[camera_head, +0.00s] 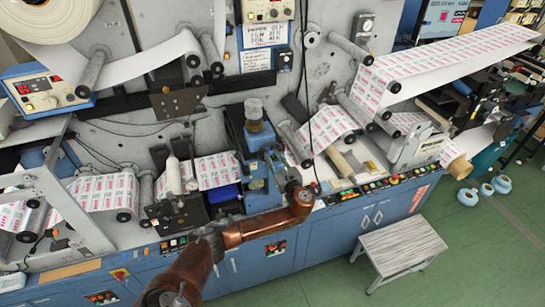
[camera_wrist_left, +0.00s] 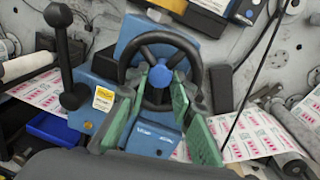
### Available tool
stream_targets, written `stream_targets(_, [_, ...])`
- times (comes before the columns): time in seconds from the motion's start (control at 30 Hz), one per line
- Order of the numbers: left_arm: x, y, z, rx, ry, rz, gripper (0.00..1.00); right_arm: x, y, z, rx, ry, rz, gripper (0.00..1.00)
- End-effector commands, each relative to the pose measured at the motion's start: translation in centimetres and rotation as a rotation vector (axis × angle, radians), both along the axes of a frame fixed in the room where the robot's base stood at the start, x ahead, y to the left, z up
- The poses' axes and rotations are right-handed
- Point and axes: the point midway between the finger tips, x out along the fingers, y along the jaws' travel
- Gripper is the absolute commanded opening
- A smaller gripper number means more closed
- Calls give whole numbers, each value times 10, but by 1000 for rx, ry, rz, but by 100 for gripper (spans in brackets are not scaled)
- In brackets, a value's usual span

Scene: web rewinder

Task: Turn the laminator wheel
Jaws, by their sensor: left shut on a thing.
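The laminator wheel is a black handwheel (camera_wrist_left: 122,58) with a blue hub (camera_wrist_left: 174,77), in the middle of the left wrist view. It is mounted on the blue laminator body (camera_wrist_left: 150,138), which also shows in the head view (camera_head: 259,138). My left gripper (camera_wrist_left: 160,98) has its green-padded fingers on both sides of the wheel's lower part and is shut on it. In the head view my copper-coloured left arm reaches up to the laminator; the fingers and wheel are small and partly hidden there. My right gripper is not in view.
A black lever with ball ends (camera_wrist_left: 66,62) stands left of the wheel. Printed label web (camera_head: 215,170) runs beside the laminator. A control panel with buttons (camera_head: 375,187) lines the machine's front edge. A grey step stool (camera_head: 403,246) stands on the open green floor.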

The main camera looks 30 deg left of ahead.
Motion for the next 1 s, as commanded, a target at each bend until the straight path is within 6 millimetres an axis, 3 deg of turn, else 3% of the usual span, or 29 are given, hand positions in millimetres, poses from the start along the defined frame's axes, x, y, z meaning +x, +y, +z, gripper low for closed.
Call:
stream_targets(0.37, [0, -2, -2, -112, -130, 0, 0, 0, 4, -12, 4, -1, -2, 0])
stream_targets(1.0, [0, -2, -2, -501, -587, -1, 0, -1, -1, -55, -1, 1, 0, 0])
